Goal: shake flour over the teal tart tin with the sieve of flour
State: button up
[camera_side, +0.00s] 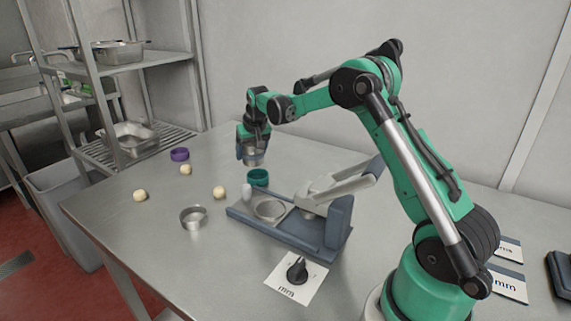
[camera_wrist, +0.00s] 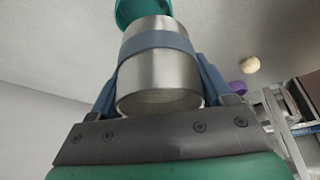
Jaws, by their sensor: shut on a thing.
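My gripper (camera_side: 252,150) is shut on the sieve of flour, a metal cylinder (camera_side: 254,158) held above the table. In the wrist view the sieve (camera_wrist: 158,65) sits between blue fingers, with a blue band around it. The teal tart tin (camera_side: 258,177) stands on the table just below and slightly right of the sieve in the side view. In the wrist view the teal tin (camera_wrist: 135,8) shows partly beyond the sieve, which hides some of it. The flour itself cannot be made out clearly.
A blue-grey press (camera_side: 320,205) with a lever stands right of the tin. A purple tin (camera_side: 179,154), an empty metal ring-shaped tin (camera_side: 193,217) and dough balls (camera_side: 140,195) lie to the left. A black knob on a white card (camera_side: 297,272) is in front.

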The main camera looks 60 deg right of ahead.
jog(key=shift+s+d, duration=0.3)
jog(key=shift+d, duration=0.3)
jog(key=shift+s+d, duration=0.25)
jog(key=shift+d, duration=0.3)
jog(key=shift+w+a, duration=0.35)
jog(key=shift+a, duration=0.35)
jog(key=shift+w+a, duration=0.3)
jog(key=shift+a, duration=0.35)
jog(key=shift+r, duration=1.55)
